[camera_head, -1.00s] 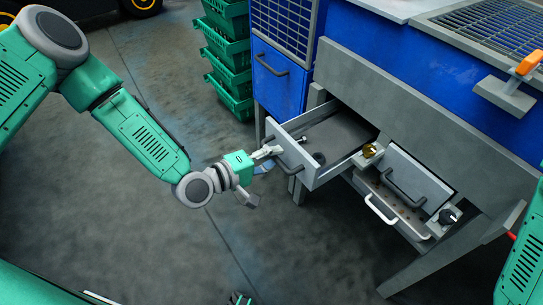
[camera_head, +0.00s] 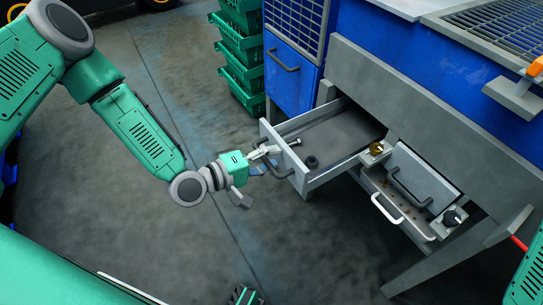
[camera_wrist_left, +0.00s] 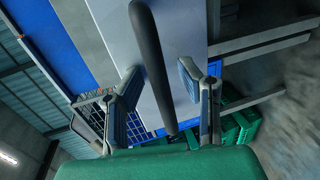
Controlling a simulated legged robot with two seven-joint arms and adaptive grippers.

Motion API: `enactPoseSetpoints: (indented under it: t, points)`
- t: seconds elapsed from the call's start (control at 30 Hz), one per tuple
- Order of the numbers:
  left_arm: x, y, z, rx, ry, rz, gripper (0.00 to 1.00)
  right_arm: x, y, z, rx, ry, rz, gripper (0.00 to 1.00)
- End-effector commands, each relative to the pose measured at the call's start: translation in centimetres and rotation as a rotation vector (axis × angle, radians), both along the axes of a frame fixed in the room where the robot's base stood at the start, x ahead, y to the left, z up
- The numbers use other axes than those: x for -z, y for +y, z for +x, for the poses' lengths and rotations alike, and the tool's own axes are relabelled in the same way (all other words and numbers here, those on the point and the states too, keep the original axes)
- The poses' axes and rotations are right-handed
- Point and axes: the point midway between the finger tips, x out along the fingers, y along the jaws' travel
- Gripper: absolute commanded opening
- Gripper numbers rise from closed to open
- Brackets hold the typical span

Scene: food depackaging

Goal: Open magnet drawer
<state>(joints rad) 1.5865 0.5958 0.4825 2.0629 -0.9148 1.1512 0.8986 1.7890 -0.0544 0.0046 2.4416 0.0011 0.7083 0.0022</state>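My left gripper (camera_head: 264,153) is at this handle in the head view. In the left wrist view the handle (camera_wrist_left: 152,60) runs between my two fingers (camera_wrist_left: 160,98), which are apart with visible gaps on both sides.
A blue cabinet (camera_head: 293,75) and stacked green crates (camera_head: 240,72) stand behind. The floor left of the drawer is clear.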

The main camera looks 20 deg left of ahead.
Motion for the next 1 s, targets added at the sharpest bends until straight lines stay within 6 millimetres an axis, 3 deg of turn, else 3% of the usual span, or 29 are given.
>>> enactPoseSetpoints:
  t: [0.17, 0.6, 1.0]
  points:
    - [-0.2, 1.1, -1.2, -0.001, 0.003, 0.0, 0.33, 0.0, 0.0, -0.2, 0.0, 0.0, 0.0, 0.35]
    - [-2.0, 6.1, -7.8, -0.003, 0.001, 0.003, 0.33, 0.0, 0.0, -0.1, 0.0, 0.0, 0.001, 0.35]
    - [-2.4, 7.1, -9.1, -0.001, 0.001, 0.001, 0.33, 0.0, 0.0, -0.1, 0.0, 0.0, 0.0, 0.35]
